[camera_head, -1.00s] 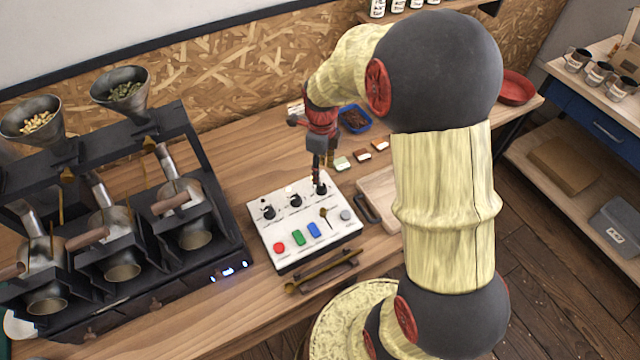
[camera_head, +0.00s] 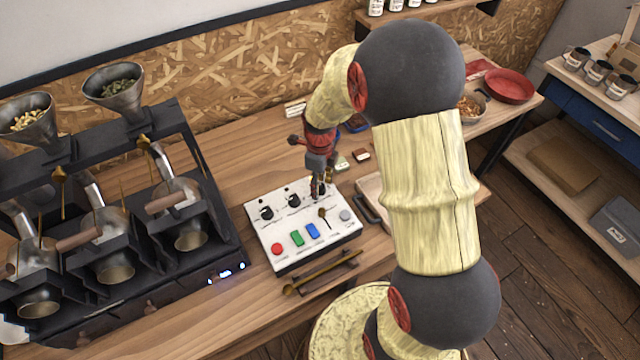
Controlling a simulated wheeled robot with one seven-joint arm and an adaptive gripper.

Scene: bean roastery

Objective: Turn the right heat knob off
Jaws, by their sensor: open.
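The white control panel (camera_head: 272,236) lies on the wooden bench with a row of black knobs along its back edge. The left knob (camera_head: 266,212) and the middle knob (camera_head: 292,200) show clearly. The right heat knob is mostly hidden behind my gripper (camera_head: 318,192), which points down at the panel's back right corner. My gripper is open, its fingers at the right knob's place. I cannot tell whether they touch the knob or which way it points. Red, green and blue buttons and a small toggle lever (camera_head: 325,217) sit in front of the knobs.
The roaster (camera_head: 120,240) with several drums and funnels stands at the left. A brass tool (camera_head: 320,273) lies along the panel's front edge. A wooden tray (camera_head: 370,188) is right of the panel. A red bowl (camera_head: 509,85) sits at the far right.

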